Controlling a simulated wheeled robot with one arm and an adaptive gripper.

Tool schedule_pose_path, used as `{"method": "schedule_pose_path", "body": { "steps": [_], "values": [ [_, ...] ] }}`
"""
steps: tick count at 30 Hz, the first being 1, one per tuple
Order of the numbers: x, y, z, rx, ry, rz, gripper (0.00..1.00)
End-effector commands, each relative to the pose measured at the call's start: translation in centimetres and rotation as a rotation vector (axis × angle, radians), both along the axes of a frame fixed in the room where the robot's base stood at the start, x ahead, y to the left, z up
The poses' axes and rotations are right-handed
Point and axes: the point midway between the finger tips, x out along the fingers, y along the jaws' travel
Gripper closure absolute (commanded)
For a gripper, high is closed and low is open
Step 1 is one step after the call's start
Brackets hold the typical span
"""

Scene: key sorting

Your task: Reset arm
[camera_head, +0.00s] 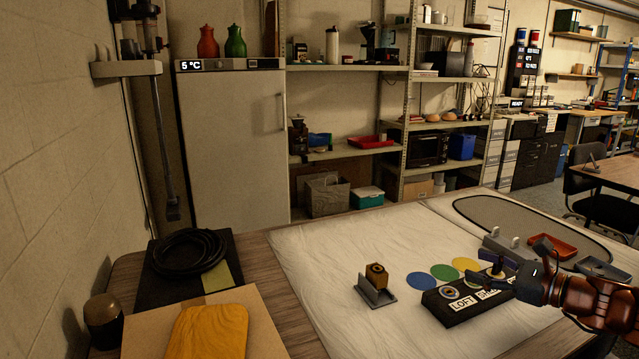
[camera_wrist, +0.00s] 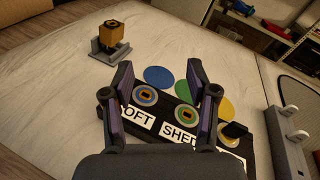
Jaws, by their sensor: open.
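My gripper (camera_head: 540,266) is at the right of the head view, over the right part of the black key board. It is open and empty. In the wrist view my gripper (camera_wrist: 166,100) shows its two fingers spread wide, with the board below. The black board (camera_head: 440,309) carries white labels, "LOFT" (camera_head: 463,305) and one starting "SHE" (camera_head: 488,295). In the wrist view it shows a blue-ringed socket (camera_wrist: 145,95) and a green-ringed socket (camera_wrist: 187,113). A brass-coloured block (camera_head: 376,275) stands in a grey holder (camera_head: 378,296), left of the board and apart from my gripper.
Blue (camera_head: 420,283), green (camera_head: 446,272) and yellow (camera_head: 466,264) discs lie behind the board. An orange tray (camera_head: 552,246) and a grey tray (camera_head: 604,268) lie to the right. A cardboard piece with a yellow board (camera_head: 208,332) lies front left. The white cloth's left part (camera_head: 320,260) is clear.

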Motion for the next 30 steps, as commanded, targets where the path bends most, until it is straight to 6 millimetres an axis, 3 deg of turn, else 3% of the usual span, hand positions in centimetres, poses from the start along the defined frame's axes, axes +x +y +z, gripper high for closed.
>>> {"method": "schedule_pose_path", "body": {
  "steps": [1,5,9,15,18,22,26,30],
  "values": [
    [-0.3,3.3,2.3,-0.068,-0.012,0.077,0.42],
    [-2.1,10.8,4.7,-0.247,-0.045,0.273,0.42],
    [-5.8,18.3,6.6,-0.461,-0.09,0.511,0.42],
    [-13.0,25.2,7.8,-0.756,-0.157,0.848,0.42],
    [-16.7,26.9,8.2,-0.897,-0.191,1.006,0.42],
    [-21.7,27.5,8.7,-1.068,-0.223,1.211,0.42],
    [-26.2,26.5,9.5,-1.225,-0.248,1.407,0.42],
    [-30.4,24.2,10.6,-1.372,-0.257,1.6,0.42]
  ]
}}
